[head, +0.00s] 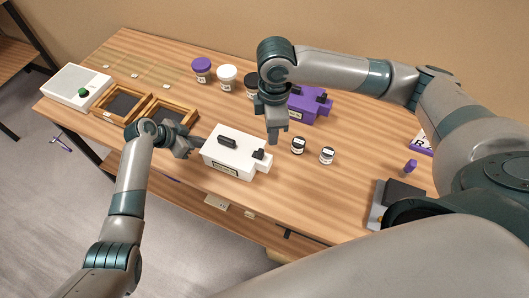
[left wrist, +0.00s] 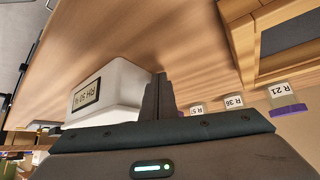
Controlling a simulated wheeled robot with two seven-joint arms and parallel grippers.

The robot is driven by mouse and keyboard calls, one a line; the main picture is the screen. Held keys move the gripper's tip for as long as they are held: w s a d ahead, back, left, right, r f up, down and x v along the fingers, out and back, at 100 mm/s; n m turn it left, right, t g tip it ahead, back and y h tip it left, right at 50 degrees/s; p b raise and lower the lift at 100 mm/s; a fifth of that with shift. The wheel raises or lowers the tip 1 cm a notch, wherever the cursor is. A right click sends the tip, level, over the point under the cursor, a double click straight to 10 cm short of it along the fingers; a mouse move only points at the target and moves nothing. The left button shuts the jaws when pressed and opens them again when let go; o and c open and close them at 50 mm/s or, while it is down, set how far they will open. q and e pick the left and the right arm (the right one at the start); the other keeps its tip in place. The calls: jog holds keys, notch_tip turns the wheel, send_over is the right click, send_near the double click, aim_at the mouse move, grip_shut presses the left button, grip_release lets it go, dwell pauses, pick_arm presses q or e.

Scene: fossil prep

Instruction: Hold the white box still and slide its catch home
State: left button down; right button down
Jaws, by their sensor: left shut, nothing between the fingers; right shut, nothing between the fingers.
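The white box (head: 231,163) sits on the wooden table near its front edge, with a black handle (head: 227,142) on top. Its dark catch (head: 259,154) is at the right end, above a small white tab. In the left wrist view the white box (left wrist: 122,84) shows its label. My left gripper (head: 200,148) is shut at the box's left end; in the left wrist view its fingers (left wrist: 158,98) are beside the box, and I cannot tell whether they touch it. My right gripper (head: 273,138) is shut and empty, pointing down above the table behind the box's right end.
A purple box (head: 309,106) stands behind my right gripper. Two small jars (head: 298,145) (head: 327,155) are right of it. Lidded tubs (head: 202,70) (head: 227,76) stand at the back.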

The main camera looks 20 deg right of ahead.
pick_arm(q)
jog(key=shift+a, duration=0.1)
jog(key=shift+w+a+b, duration=0.55)
jog(key=shift+w+b, duration=0.1)
jog(key=shift+w, duration=0.1)
jog(key=shift+r, duration=0.1)
notch_tip(320, 180, up, 10)
jog(key=p, duration=0.7)
jog(key=shift+p, duration=0.35)
jog(key=shift+a, duration=0.1)
dwell(0.5)
